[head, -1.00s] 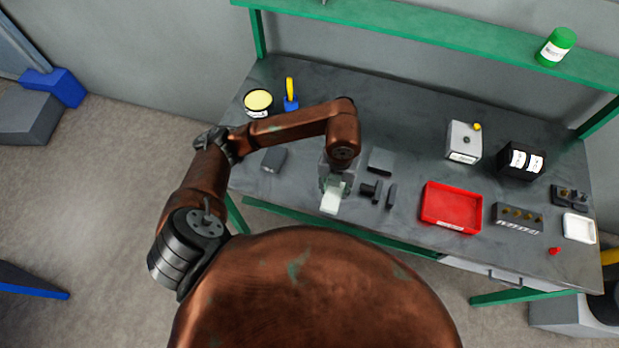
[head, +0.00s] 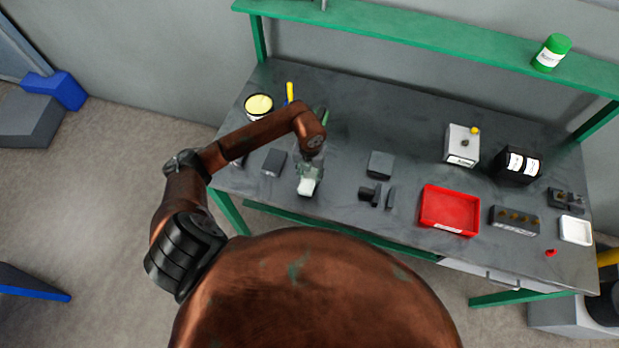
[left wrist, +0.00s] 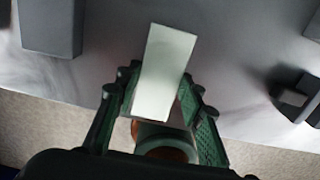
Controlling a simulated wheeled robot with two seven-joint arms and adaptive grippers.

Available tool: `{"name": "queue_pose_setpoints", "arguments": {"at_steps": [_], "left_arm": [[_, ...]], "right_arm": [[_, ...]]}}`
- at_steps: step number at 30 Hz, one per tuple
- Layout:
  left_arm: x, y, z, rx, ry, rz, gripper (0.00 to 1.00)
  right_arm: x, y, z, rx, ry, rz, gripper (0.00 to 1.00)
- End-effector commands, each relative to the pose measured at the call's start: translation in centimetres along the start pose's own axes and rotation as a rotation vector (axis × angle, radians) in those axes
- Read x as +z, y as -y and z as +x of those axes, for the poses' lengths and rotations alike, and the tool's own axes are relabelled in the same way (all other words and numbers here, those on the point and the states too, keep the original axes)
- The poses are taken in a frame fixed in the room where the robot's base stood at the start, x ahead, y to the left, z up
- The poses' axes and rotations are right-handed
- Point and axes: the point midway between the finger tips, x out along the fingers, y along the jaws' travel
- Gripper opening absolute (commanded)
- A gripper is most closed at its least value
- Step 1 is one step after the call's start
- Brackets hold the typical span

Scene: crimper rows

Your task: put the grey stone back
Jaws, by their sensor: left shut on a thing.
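My left gripper (head: 309,175) is shut on a pale, whitish-grey oblong block (head: 306,187). It holds the block near the front edge of the workbench (head: 340,215). In the left wrist view the block (left wrist: 165,70) sticks out tilted between the two green fingers of the gripper (left wrist: 163,98). This block is the lightest stone-like piece here; I cannot tell whether it touches the bench. A dark grey block (head: 274,162) lies just left of the gripper, and another dark grey block (head: 380,164) lies to its right. My right gripper is out of view.
Small dark parts (head: 376,195) and a red tray (head: 449,209) are to the right. A black tin with a yellow top (head: 259,106) and a yellow handle (head: 290,92) stand behind my arm. A green shelf (head: 430,41) spans the back. Bench is clear between the gripper and the small parts.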

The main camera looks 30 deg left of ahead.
Motion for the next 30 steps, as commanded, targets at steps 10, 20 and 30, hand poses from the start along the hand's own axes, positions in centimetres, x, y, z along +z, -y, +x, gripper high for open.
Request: {"name": "queue_pose_setpoints", "arguments": {"at_steps": [10, 20, 30], "left_arm": [[-0.1, 0.1, 2.2, -0.001, -0.002, 0.001, 0.09], [-0.2, 0.1, 2.5, -0.001, -0.003, 0.002, 0.46], [-0.2, 0.1, 2.4, -0.001, -0.003, 0.001, 0.53]], "right_arm": [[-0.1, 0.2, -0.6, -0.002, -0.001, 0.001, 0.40], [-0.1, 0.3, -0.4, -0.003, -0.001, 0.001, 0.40], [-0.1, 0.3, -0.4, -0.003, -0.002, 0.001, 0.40]]}}
